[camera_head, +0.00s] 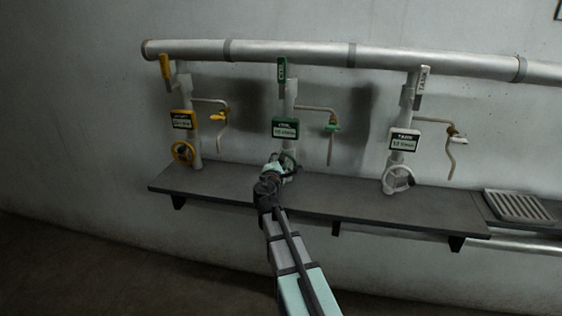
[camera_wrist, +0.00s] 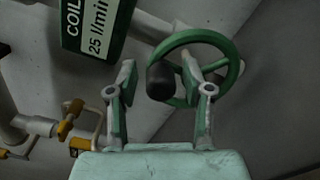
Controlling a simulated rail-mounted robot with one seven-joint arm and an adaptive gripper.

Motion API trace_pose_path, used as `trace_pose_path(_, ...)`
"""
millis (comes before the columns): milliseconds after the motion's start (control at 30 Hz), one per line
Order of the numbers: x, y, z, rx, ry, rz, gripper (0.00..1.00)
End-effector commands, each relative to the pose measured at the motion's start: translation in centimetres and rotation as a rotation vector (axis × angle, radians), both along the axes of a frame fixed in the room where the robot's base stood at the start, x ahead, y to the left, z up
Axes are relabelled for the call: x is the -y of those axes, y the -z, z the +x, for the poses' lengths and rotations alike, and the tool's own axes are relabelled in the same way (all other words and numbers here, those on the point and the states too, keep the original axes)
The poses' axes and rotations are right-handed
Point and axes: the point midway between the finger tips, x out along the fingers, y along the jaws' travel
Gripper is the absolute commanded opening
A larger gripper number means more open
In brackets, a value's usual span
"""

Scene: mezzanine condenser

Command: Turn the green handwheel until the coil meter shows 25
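The green handwheel (camera_wrist: 228,50) has a dark round knob (camera_wrist: 161,81) on its rim. In the wrist view my gripper (camera_wrist: 158,70) has its two fingers apart, one on either side of the knob, with gaps showing. The coil meter (camera_wrist: 95,28) above left reads "25 l/min", with its label partly cut off. In the head view my gripper (camera_head: 274,168) is at the middle station and hides part of the green handwheel (camera_head: 290,160). The green-framed coil meter (camera_head: 285,129) is above it; its figures are too small to read surely there.
A yellow handwheel (camera_head: 183,152) with its meter (camera_head: 182,120) stands left, a white handwheel (camera_head: 398,179) with its meter (camera_head: 404,140) right. Spouts hang beside each post. A dark shelf (camera_head: 230,187) runs below, with a grate (camera_head: 518,206) at right.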

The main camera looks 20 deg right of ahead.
Motion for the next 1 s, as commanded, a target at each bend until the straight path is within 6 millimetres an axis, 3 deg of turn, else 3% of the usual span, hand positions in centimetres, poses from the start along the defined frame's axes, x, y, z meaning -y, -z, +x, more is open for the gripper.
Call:
trace_pose_path(367,-0.4,0.1,-0.7,0.000,0.000,0.001,0.52)
trace_pose_path(1000,-6.4,0.0,-9.1,0.000,-0.001,0.000,0.52)
